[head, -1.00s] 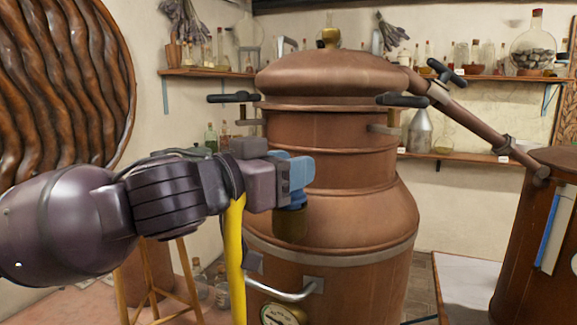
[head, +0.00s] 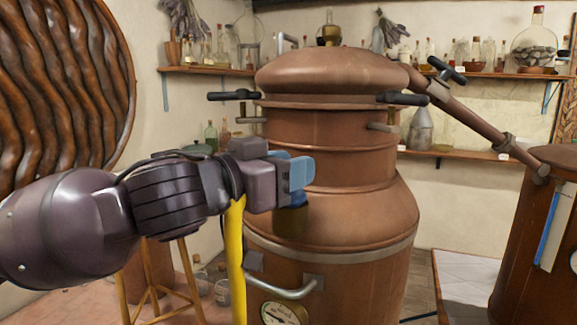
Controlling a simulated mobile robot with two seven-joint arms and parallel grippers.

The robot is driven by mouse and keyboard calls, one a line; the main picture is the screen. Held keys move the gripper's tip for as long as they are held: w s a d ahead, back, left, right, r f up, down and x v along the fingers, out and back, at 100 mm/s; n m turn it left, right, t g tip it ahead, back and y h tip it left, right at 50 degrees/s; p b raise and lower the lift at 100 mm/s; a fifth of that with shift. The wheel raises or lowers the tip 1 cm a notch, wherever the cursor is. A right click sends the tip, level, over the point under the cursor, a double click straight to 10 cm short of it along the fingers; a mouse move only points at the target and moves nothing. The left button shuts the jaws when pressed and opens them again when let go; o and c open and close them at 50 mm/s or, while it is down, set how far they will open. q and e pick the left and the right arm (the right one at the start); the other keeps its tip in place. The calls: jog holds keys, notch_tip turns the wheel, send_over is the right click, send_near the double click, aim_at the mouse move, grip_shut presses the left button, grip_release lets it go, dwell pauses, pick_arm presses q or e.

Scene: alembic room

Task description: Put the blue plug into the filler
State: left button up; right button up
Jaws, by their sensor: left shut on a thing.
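My left gripper (head: 299,171), with light blue fingers, comes in from the left in front of the copper still (head: 350,215). It is shut on the dark blue plug (head: 294,199), of which only a small part shows below the fingers. The filler (head: 291,224), a short dark brass cylinder on the still's shoulder, is directly below the plug. The plug's lower end meets the filler's top in the picture; I cannot tell whether it is inside or just above. My right gripper is not in view.
A yellow hose (head: 236,260) hangs by my left wrist. The still has a curved metal handle (head: 285,290) and a gauge (head: 282,313) below. Black-handled clamps (head: 234,96) stick out near its lid. Shelves with bottles (head: 455,153) line the wall behind.

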pick_arm(q)
jog(key=shift+f, duration=0.2)
dwell(0.6)
jog(key=o, duration=1)
